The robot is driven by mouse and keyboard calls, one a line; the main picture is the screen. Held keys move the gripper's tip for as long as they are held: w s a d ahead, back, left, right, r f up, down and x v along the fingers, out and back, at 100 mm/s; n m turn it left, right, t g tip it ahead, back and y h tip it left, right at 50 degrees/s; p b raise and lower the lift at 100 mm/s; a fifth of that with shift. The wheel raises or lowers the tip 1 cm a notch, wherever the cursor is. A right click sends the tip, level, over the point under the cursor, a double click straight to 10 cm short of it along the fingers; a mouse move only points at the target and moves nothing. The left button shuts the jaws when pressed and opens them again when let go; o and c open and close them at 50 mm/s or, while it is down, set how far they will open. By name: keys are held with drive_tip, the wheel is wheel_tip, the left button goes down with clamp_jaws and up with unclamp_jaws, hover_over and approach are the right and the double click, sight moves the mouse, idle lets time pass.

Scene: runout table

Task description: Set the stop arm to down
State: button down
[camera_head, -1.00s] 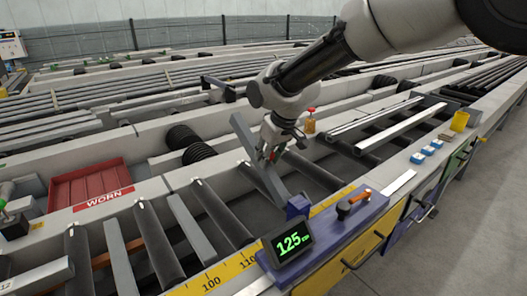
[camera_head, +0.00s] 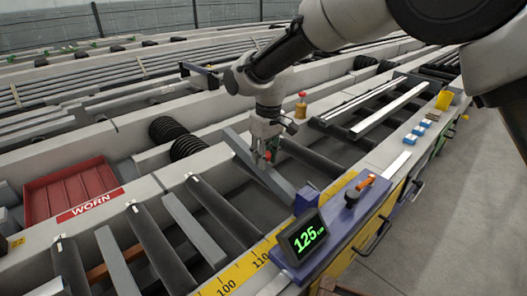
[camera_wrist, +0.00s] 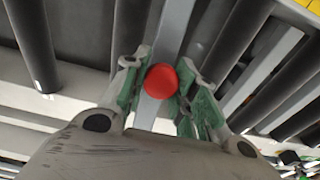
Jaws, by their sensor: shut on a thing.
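The stop arm (camera_head: 262,175) is a grey bar lying slantwise over the rollers, its near end by a small blue post (camera_head: 306,198) at the scale. Its far end looks tilted up a little; I cannot tell whether it rests on anything. My gripper (camera_head: 265,155) is on the bar's middle part. In the wrist view my gripper (camera_wrist: 160,85) has its green-padded fingers on both sides of a red ball knob (camera_wrist: 161,81), shut on it, with the grey bar (camera_wrist: 171,38) running behind the knob.
A blue plate with an orange-handled lever (camera_head: 361,186) and a display reading 125 (camera_head: 301,238) stand beside the yellow scale (camera_head: 262,254). A red tray marked WORN (camera_head: 75,185) is at left. A red-topped amber post (camera_head: 301,105) stands behind my gripper.

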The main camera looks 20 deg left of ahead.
drive_tip(key=shift+w+a+f+g+h, duration=0.15)
drive_tip(key=shift+a+f+h, duration=0.15)
drive_tip(key=shift+f+h, duration=0.25)
drive_tip(key=shift+w+a+f+g+h, duration=0.15)
drive_tip(key=shift+a+f+h, duration=0.2)
drive_tip(key=shift+f, duration=0.35)
drive_tip(key=shift+s+f+g+h, duration=0.1)
drive_tip(key=shift+f+g+h, duration=0.2)
drive_tip(key=shift+f+h, duration=0.35)
drive_tip(key=shift+f, duration=0.25)
drive_tip(key=c, duration=1.1)
unclamp_jaws()
drive_tip(key=r, duration=0.4)
drive_tip(key=a+r, duration=0.1)
drive_tip(key=r, duration=0.2)
drive_tip(key=a+r, duration=0.1)
drive_tip(key=r, duration=0.3)
drive_tip(key=shift+w+r, duration=0.35)
drive_tip(key=shift+w, duration=0.05)
